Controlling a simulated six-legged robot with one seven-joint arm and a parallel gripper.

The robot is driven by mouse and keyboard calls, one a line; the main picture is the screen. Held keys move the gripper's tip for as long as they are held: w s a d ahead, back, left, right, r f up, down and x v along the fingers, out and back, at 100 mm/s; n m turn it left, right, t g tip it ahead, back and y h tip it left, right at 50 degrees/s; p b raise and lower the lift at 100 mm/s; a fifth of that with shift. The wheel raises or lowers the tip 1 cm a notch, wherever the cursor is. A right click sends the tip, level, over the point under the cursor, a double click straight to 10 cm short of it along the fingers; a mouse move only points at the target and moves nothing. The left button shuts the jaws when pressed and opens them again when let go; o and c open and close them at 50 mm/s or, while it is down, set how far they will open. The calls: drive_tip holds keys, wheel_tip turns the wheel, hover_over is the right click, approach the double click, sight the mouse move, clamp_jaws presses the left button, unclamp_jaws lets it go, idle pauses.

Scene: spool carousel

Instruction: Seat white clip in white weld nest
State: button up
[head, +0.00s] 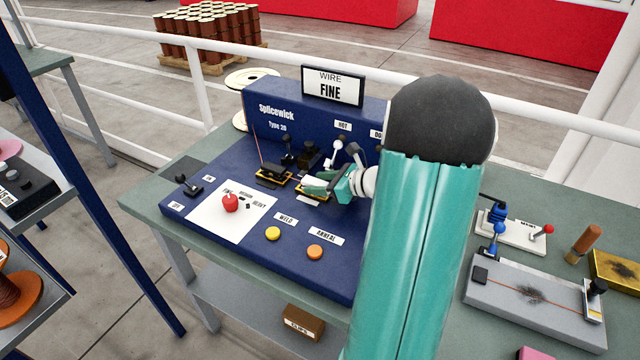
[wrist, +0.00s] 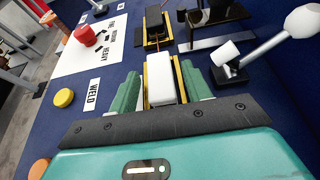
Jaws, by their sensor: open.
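A white block, the white clip (wrist: 160,82), lies between the yellow side rails of a nest (wrist: 178,75) in the wrist view. My gripper (wrist: 159,74) is open, with one green finger on each side of the clip. A gap shows between the clip and each finger. The clip's near end and underside are hidden, so I cannot tell whether it is fully down. In the head view my gripper (head: 318,184) is low over the yellow-edged nest (head: 318,197) and mostly covers it.
A second nest holding a black clip (wrist: 154,24) lies just beyond. A lever with a white knob (wrist: 302,21) stands close on the right. A red knob (head: 230,203), yellow button (head: 272,233) and orange button (head: 315,251) are on the blue panel. My arm hides the panel's right part.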

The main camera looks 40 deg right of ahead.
drive_tip(key=v, duration=1.2)
drive_tip(key=w+a+r+n+g+y, duration=0.15)
drive_tip(key=a+n+g, duration=0.25)
drive_tip(key=a+n, duration=0.5)
drive_tip(key=a+r+n+g, duration=0.3)
drive_tip(key=a+n, duration=0.1)
drive_tip(key=a, duration=0.8)
drive_tip(key=s+a+r+n+h, duration=0.2)
drive_tip(key=s+a+n+h, duration=0.1)
drive_tip(key=a+n, duration=0.4)
drive_tip(key=s+a+r+n+h, duration=0.2)
drive_tip(key=a+n, duration=0.5)
drive_tip(key=n, duration=0.5)
drive_tip(key=s+h, duration=0.1)
drive_tip(key=s, duration=0.1)
drive_tip(key=shift+s, duration=0.35)
drive_tip(key=shift+d+r, duration=0.1)
drive_tip(key=shift+d, duration=0.05)
